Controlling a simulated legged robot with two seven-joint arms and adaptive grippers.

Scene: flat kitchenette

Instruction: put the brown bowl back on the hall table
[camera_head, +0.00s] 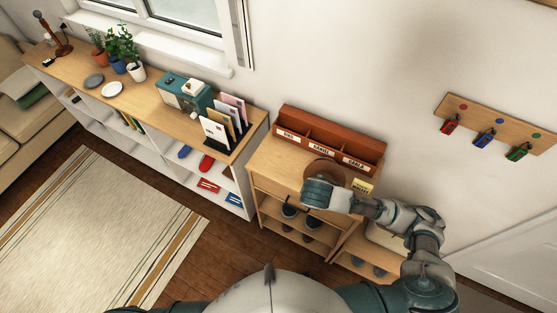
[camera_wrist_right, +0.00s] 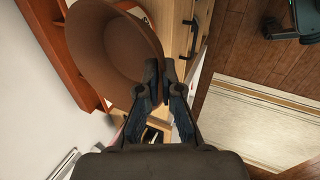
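The brown bowl (camera_head: 324,169) shows in the head view in front of the labelled organiser, partly hidden by my right gripper (camera_head: 317,194). In the right wrist view the bowl (camera_wrist_right: 108,52) is large at the upper left, its open side facing the camera. The fingers of my right gripper (camera_wrist_right: 161,76) are close together at its rim, and I see them as shut on the bowl wall. The wooden hall table (camera_head: 262,171) is beneath and behind the bowl. I cannot tell whether the bowl touches its top.
A red-brown organiser (camera_head: 330,140) with name labels stands along the back of the hall table. A yellow note (camera_head: 362,186) is right of the bowl. A long shelf unit (camera_head: 150,100) stands left, a key rack (camera_head: 490,126) hangs on the wall. The table's left part is clear.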

